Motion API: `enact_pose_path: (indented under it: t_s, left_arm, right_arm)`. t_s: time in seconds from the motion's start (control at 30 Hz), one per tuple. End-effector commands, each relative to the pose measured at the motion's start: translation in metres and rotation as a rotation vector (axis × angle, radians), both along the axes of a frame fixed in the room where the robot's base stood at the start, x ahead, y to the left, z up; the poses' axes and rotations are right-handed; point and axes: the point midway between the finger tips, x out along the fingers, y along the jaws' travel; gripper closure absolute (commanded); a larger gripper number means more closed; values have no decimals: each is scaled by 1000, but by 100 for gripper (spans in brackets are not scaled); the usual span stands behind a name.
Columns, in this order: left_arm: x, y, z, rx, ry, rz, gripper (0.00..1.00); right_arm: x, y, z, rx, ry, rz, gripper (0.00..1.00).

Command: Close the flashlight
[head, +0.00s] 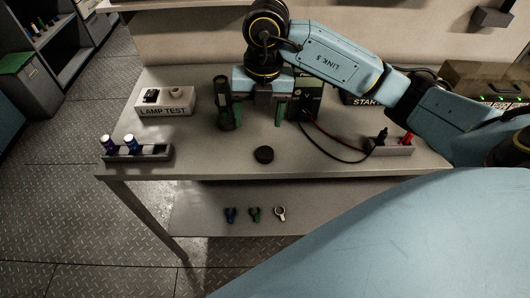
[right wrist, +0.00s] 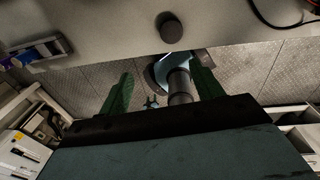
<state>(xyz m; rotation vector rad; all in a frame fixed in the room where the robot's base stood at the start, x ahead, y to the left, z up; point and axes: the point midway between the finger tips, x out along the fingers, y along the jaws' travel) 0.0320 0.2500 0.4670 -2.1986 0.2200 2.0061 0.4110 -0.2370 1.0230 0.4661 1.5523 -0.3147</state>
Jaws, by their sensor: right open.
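The flashlight body (head: 222,105), a dark upright cylinder, stands on the table in the head view. A small round black cap (head: 264,154) lies flat near the table's front edge; it also shows in the right wrist view (right wrist: 169,28). My right gripper (head: 259,122) is open and points down, with its green fingers behind the cap and just right of the flashlight. In the right wrist view both fingers (right wrist: 162,66) are spread. I cannot tell whether the left finger touches the flashlight. My left gripper is not in view.
A rack (head: 150,154) with two batteries sits at the front left. A LAMP TEST box (head: 165,104) stands behind it. A green device (head: 310,88) with cables is right of the gripper; a plug holder (head: 390,148) is at the right. The tabletop around the cap is clear.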

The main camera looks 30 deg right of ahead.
Motion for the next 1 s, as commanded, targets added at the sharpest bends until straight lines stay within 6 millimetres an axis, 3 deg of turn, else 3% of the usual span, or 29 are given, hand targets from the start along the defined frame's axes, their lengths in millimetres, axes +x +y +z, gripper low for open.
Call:
enact_pose_path:
  t_s: [0.13,0.47,0.57,0.8,1.0]
  left_arm:
    - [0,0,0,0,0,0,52]
    - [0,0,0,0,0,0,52]
    - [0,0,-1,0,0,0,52]
    - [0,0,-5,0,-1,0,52]
    - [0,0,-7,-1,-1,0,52]
  right_arm:
    - [2,-21,5,-93,7,-52,35]
    - [2,-22,4,-99,9,-54,35]
    - [2,-22,-6,-98,11,-54,35]
    - [1,-21,-52,-97,14,-53,35]
    - [1,-21,-75,-97,10,-53,35]
